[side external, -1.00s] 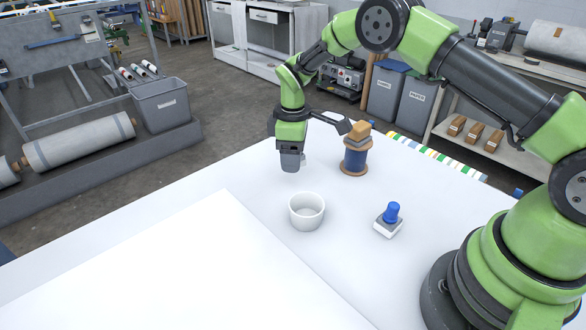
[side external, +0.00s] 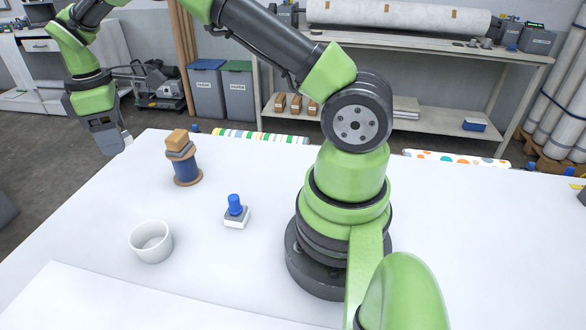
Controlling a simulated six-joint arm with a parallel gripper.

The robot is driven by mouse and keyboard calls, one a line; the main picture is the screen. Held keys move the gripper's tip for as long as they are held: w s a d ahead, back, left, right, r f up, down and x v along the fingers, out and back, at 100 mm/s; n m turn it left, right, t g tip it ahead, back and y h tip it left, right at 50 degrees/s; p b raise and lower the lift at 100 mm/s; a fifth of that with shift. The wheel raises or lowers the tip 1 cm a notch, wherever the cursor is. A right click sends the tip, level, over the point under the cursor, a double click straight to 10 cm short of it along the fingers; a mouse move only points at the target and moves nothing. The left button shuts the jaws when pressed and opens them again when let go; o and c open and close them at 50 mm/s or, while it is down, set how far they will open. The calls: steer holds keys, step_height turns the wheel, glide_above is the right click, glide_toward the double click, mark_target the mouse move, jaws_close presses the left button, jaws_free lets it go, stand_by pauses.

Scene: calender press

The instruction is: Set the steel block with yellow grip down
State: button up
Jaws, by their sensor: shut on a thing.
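My gripper (side external: 111,141) hangs at the upper left, above the table's far left edge, and is shut on the steel block with yellow grip. Only a small pale piece (side external: 127,142) shows at the jaws; the rest of the held block, with any yellow, is hidden or too small to make out. To the right of my gripper and apart from it stands a blue spool (side external: 187,171) with brown flanges.
A white open cup (side external: 151,243) stands at the front left of the white table (side external: 260,175). A blue-knobbed block (side external: 235,210) stands between the cup and my base. Bins (side external: 222,90) and shelves stand behind.

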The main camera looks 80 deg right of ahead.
steer(key=s+d+m, duration=0.2)
steer(key=s+d, duration=0.5)
steer(key=d, duration=0.5)
steer(key=m, duration=0.4)
glide_above(294, 169)
step_height(294, 169, down, 4)
steer(key=shift+f, duration=5.55)
steer(key=shift+f, duration=0.15)
steer(key=o, duration=1)
